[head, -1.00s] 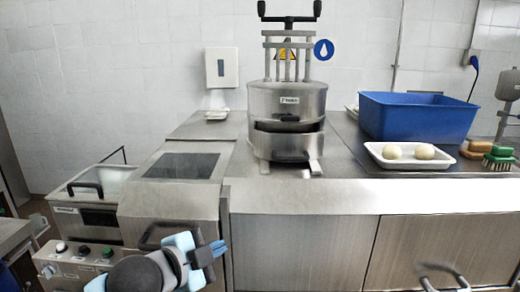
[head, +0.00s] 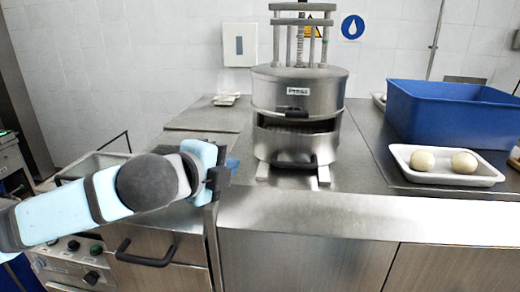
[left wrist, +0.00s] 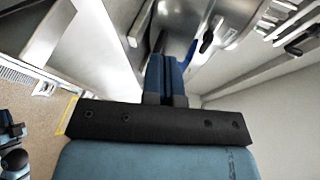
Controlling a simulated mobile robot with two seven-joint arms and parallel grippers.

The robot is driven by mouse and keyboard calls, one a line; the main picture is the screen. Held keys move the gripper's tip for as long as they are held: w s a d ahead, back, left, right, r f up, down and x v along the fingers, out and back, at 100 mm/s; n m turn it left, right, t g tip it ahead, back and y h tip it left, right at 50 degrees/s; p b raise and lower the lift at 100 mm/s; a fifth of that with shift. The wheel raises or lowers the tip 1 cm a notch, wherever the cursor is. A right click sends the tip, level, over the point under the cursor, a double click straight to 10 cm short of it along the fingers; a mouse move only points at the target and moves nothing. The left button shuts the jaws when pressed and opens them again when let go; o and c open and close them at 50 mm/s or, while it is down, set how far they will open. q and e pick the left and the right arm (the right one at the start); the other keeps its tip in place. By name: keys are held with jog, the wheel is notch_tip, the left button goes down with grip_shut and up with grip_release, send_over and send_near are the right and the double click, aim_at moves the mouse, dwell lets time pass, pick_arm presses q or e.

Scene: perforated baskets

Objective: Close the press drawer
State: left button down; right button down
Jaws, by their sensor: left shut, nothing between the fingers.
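The press (head: 300,95) is a round steel drum with a label, standing on the counter in the head view. Its lower part is the drawer (head: 278,148), with a dark handle (head: 295,163) low on its front. A dark gap shows above the drawer front, so it looks partly open. My left gripper (head: 232,168) is left of the press, apart from it, near the counter's front edge. Its blue fingers are together and empty in the left wrist view (left wrist: 165,78). My right gripper is not in view.
A white tray (head: 485,178) with two pale dough balls and a blue bin (head: 445,120) stand to the right. Fryer controls (head: 72,246) and a cabinet handle (head: 145,260) are low on the left. The counter (head: 370,205) before the press is clear.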

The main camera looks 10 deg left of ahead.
aim_at(266, 152)
pick_arm(q)
jog(key=p+x, duration=0.1)
jog(key=x, duration=0.6)
jog(key=r+p+x, duration=0.1)
jog(key=x, duration=0.2)
jog(key=shift+w+d+f+p, duration=0.1)
jog(key=shift+w+d+p, duration=0.2)
jog(key=shift+w, duration=0.15)
jog(key=shift+a, duration=0.1)
